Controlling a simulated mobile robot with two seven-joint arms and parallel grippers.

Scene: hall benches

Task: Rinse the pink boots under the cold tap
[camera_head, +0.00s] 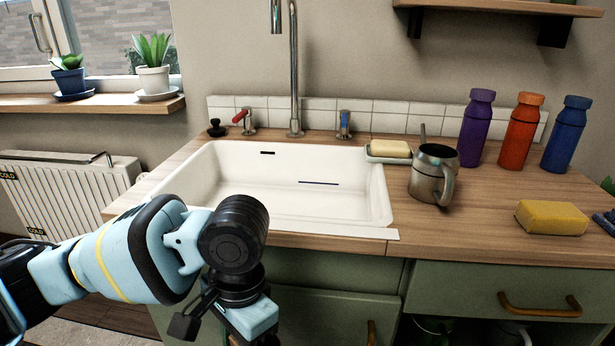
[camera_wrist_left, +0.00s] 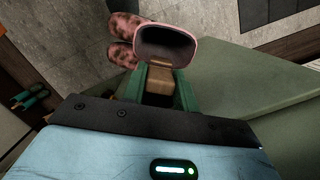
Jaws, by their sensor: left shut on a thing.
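The pink boots (camera_wrist_left: 124,27) show in the left wrist view, with brown dirt-like patches on the toes and one dark opening facing me. My left gripper (camera_wrist_left: 160,82) is shut at the rim of that opening. In the head view my left wrist is in front of the counter, and its fingers and the boots are out of frame. The cold tap (camera_head: 344,122) has a blue handle, right of the tall chrome spout (camera_head: 294,70). The hot tap (camera_head: 243,118) has a red handle. My right gripper is not in view.
Right of the sink are a soap bar (camera_head: 390,148) on a dish, a metal mug (camera_head: 432,175), purple, orange and blue bottles (camera_head: 521,132) and a yellow sponge (camera_head: 551,217). A black plug (camera_head: 216,128) sits at the back left. The green cabinet front (camera_head: 490,292) is below.

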